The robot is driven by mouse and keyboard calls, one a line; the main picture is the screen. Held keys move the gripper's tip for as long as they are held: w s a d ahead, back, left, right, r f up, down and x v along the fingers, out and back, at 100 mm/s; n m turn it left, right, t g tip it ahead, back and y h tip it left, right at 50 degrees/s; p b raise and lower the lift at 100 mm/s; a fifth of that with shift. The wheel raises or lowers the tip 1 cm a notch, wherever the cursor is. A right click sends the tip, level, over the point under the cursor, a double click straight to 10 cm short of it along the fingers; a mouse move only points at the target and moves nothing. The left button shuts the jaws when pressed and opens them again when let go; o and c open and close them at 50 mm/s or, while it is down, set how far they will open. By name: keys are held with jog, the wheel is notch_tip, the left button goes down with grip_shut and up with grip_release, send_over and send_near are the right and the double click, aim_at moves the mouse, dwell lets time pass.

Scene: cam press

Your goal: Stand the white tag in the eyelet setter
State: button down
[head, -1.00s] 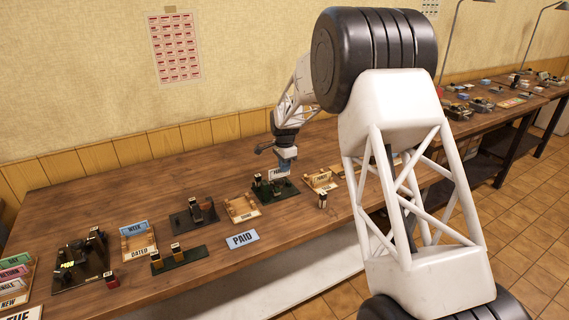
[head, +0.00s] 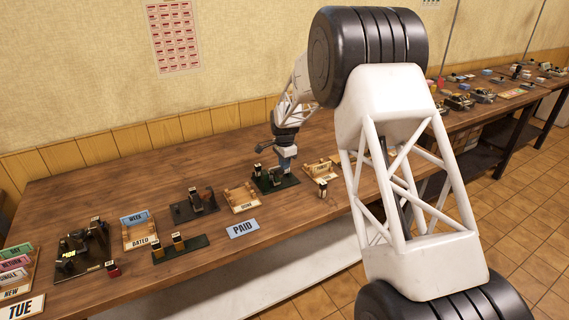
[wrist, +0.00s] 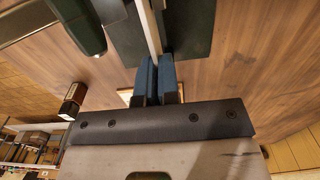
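My gripper (head: 287,167) is low over the dark green press at the back middle, which I take to be the eyelet setter (head: 287,184). In the wrist view its two blue fingers (wrist: 157,82) are shut on the white tag (wrist: 152,28), seen edge-on as a thin upright strip. The setter's dark green base (wrist: 190,28) lies beneath the tag, and a rounded green part (wrist: 82,22) stands to the left. The tag's lower edge is hidden, so I cannot tell whether it touches the base. In the head view I cannot make the tag out.
Wooden trays labelled DATED (head: 143,243) and another (head: 240,207) stand to the left, and one (head: 322,168) close on the right. A small dark stamp (head: 323,189) stands front right of the setter. A blue PAID card (head: 242,229) lies in front. Other presses stand further left.

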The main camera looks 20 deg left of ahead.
jog(key=c, duration=0.7)
grip_release()
jog(key=shift+r, duration=0.15)
jog(key=shift+r, duration=3.35)
